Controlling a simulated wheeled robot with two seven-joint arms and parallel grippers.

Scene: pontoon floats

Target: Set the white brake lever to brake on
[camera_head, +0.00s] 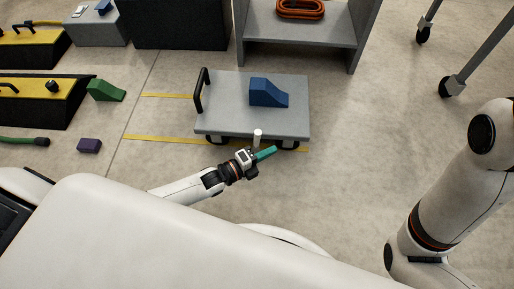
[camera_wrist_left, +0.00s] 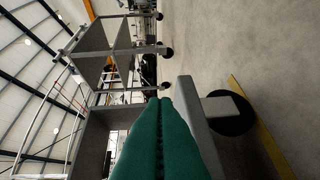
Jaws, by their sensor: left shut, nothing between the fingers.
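The grey platform cart (camera_head: 225,118) stands on the floor with a black push handle (camera_head: 202,90) at its left end. The white brake lever (camera_head: 258,136) shows as a short post sticking up at the cart's near edge. My left gripper (camera_head: 268,152) has teal fingers, shut and empty, just in front of the near edge and close beside the lever. I cannot tell whether they touch. In the left wrist view the shut fingers (camera_wrist_left: 160,140) point along the cart's edge (camera_wrist_left: 192,125), near a black wheel (camera_wrist_left: 232,112). I cannot pick out the lever there. My right gripper is out of frame.
A blue wedge (camera_head: 268,93) lies on the cart. A grey shelf unit (camera_head: 300,32) with an orange coil stands behind. A green wedge (camera_head: 106,91) and a purple block (camera_head: 89,146) lie on the floor at left.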

